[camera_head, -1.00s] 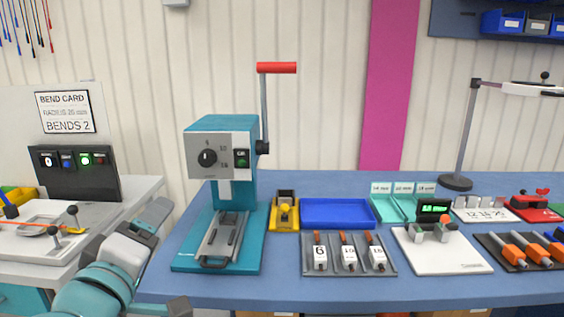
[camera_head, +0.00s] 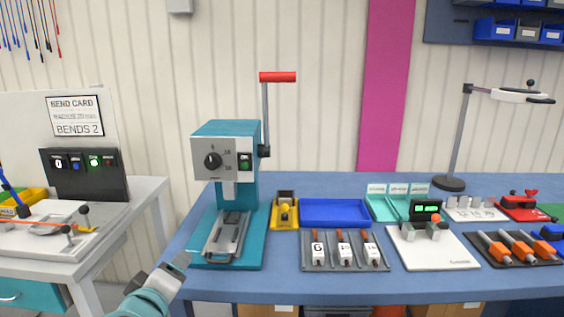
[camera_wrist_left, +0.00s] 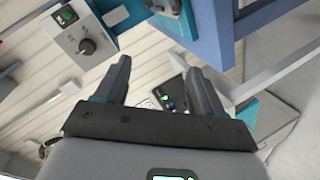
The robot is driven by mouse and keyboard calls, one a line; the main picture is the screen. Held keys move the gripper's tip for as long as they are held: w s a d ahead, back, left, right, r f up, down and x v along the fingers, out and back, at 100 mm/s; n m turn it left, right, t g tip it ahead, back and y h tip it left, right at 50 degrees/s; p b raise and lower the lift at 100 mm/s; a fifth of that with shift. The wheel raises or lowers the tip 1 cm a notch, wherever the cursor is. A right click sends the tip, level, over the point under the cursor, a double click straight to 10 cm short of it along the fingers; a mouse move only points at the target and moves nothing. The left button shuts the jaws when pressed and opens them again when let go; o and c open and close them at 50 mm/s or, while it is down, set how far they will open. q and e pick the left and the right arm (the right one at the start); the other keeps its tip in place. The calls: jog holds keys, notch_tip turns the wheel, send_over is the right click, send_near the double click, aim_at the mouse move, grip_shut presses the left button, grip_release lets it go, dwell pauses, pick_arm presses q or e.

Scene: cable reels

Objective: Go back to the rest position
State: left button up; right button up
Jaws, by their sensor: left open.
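My left gripper (camera_wrist_left: 160,85) shows in the left wrist view with its two dark fingers apart and nothing between them. In the head view, my left arm comes in at the bottom left, in front of the blue bench, and the gripper end (camera_head: 170,272) is near the bench's front left corner. It is below and left of the teal press (camera_head: 226,127) and apart from it. My right gripper is not in either view.
The blue bench (camera_head: 330,287) holds a blue tray (camera_head: 335,212), a grey rack of tools (camera_head: 345,251), a white board (camera_head: 432,248) and orange-handled tools (camera_head: 512,247). A side table (camera_head: 90,235) with the bend card (camera_head: 75,116) stands left. A gap separates the tables.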

pick_arm(q)
jog(key=s+d+f+m+g+h+p, duration=0.1)
jog(key=s+f+m+g+p, duration=0.2)
jog(key=f, duration=1.1)
jog(key=s+f+m+g+p, duration=0.1)
jog(key=s+f+g, duration=0.35)
jog(key=f, duration=0.85)
jog(key=s+d+f+m+g+h, duration=0.1)
jog(key=s+d+f+g, duration=0.1)
jog(key=s, duration=0.4)
jog(key=s+d+f+m+g+h, duration=0.1)
jog(key=s+d+f+m+g, duration=0.1)
jog(key=s+f, duration=0.3)
jog(key=s+d+f+m+g+h+p, duration=0.1)
jog(key=s+d+f+m+g, duration=0.1)
jog(key=s, duration=0.5)
notch_tip(320, 180, down, 2)
jog(key=shift+d+f+h, duration=0.15)
jog(key=shift+d+h, duration=0.15)
jog(key=shift+d, duration=0.5)
jog(key=shift+g, duration=0.25)
jog(key=shift+c, duration=0.4)
